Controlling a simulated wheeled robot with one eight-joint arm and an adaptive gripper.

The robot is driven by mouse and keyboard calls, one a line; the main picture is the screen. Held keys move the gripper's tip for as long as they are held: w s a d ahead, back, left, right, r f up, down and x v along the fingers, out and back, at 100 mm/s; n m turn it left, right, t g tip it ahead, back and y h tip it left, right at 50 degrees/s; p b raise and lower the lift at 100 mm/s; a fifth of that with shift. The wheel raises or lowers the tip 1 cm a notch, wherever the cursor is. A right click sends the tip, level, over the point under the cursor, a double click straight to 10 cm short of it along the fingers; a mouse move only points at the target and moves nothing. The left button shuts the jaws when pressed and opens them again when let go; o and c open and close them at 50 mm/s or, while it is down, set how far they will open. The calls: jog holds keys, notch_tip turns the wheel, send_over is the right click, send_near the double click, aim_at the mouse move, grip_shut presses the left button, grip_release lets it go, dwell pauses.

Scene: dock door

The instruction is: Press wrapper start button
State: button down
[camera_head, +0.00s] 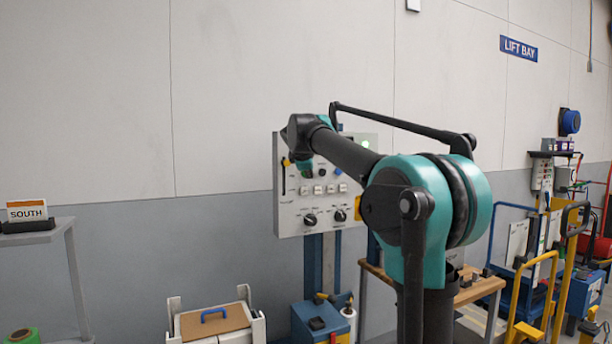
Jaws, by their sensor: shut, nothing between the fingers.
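A light grey control panel (289,218) is mounted on a blue post against the wall, left of centre. It has a row of small pale buttons (318,189), two black knobs (310,219) below them, and small coloured controls above. A yellow-tipped lever (286,162) sits at its left side, and a green light (366,143) is lit at upper right. I cannot read the labels, so I cannot tell which is the wrapper start button. My arm reaches in front of the panel and covers its upper middle and right part. My gripper's fingers are hidden behind the arm.
A grey stand with a SOUTH sign (27,211) is at far left. A white crate (257,327) and a blue machine (318,323) stand below the panel. A wooden bench (480,288) is behind my arm. Yellow-handled carts (568,272) crowd the right.

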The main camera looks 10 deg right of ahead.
jog(key=shift+w+a, duration=0.1)
jog(key=shift+w, duration=0.25)
jog(key=shift+w+a, duration=0.2)
jog(key=shift+w, duration=0.25)
dwell(0.8)
dwell(0.3)
jog(key=shift+s+d, duration=0.3)
jog(key=shift+s, duration=0.55)
jog(key=shift+s, duration=0.15)
